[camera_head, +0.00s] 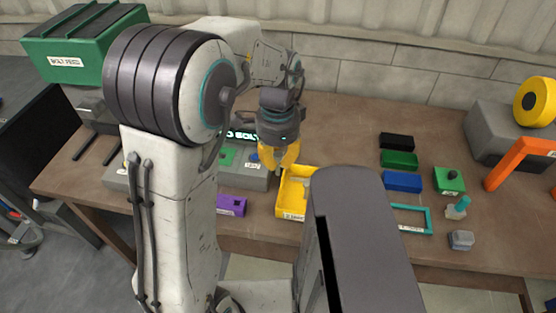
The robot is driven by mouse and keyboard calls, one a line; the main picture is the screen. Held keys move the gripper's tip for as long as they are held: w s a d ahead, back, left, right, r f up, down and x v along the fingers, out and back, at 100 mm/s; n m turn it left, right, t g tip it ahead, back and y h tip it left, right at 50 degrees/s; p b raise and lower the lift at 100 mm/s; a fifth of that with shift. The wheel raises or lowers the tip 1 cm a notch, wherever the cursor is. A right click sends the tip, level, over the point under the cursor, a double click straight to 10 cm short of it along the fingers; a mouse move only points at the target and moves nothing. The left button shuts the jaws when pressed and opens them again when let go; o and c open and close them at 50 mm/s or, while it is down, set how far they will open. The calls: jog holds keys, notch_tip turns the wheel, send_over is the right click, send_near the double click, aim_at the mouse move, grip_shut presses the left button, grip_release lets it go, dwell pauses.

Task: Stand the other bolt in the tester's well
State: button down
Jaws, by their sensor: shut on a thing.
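The tester seems to be the low grey unit (256,181) on the bench, partly hidden behind my arm. Its dark display (243,135) shows lit green letters ending in "BOLT", with the start covered. My gripper (278,168) has yellow fingers and points down by the right end of this unit, behind the yellow tray. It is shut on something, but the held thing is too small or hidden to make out. I cannot see the well or a loose bolt clearly.
A yellow tray (289,213) stands right of the tester, with a purple labelled block (232,205) at the front. Black, green and blue blocks (402,181), a teal frame (427,222) and an orange arch (511,150) lie to the right. A green bolt feed (62,47) is back left.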

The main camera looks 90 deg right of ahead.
jog(key=shift+r, duration=0.6)
